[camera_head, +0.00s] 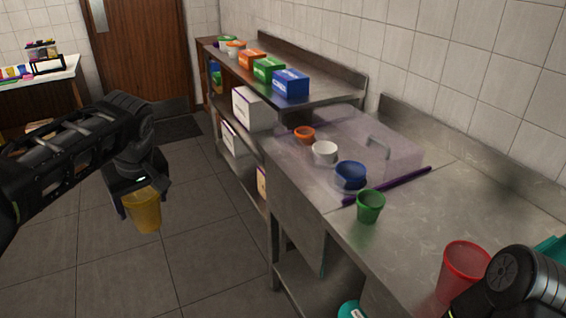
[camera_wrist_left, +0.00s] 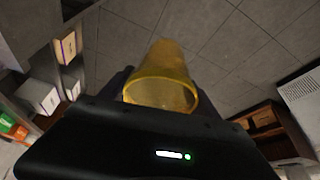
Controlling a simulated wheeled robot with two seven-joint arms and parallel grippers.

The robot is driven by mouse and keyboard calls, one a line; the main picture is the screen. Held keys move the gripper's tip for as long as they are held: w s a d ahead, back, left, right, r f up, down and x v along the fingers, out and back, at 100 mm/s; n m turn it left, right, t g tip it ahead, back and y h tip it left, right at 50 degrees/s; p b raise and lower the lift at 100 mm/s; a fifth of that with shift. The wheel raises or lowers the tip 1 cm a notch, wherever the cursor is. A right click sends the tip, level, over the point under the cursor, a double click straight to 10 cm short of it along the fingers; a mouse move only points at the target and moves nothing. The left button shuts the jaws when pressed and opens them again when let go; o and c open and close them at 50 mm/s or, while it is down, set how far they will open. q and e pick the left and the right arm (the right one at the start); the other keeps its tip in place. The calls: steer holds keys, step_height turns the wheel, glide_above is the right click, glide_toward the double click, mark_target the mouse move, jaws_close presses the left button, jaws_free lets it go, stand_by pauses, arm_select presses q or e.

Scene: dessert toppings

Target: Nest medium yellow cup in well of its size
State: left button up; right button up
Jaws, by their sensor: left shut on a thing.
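The yellow cup (camera_head: 143,210) is held by my left gripper (camera_head: 136,188), upright or slightly tilted, over the floor left of the steel counter. The yellow cup (camera_wrist_left: 163,78) also shows in the left wrist view, between the fingers of my left gripper (camera_wrist_left: 160,88). A translucent tray (camera_head: 400,150) lies on the counter with an orange cup (camera_head: 304,134), a white cup (camera_head: 324,153) and a blue cup (camera_head: 351,175) at its near left side. Which wells are empty I cannot tell. My right arm shows at the lower right, its gripper out of view.
A green cup (camera_head: 370,207) and a red cup (camera_head: 464,269) stand on the counter (camera_head: 430,215). A purple rod (camera_head: 388,186) lies along the tray. A shelf unit (camera_head: 330,92) with several boxes stands beyond. The floor around the held cup is clear.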

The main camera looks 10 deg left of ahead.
arm_select(q)
steer(key=w+d+f+m+t+h, duration=0.1)
steer(key=w+d+f+m+h, duration=0.2)
steer(key=d+f+m, duration=0.6)
steer(key=d+f, duration=0.8)
steer(key=f, duration=0.1)
steer(key=shift+w+d+f+m+t, duration=0.2)
steer(key=shift+w+f+m+t, duration=0.1)
steer(key=shift+f+m, duration=0.1)
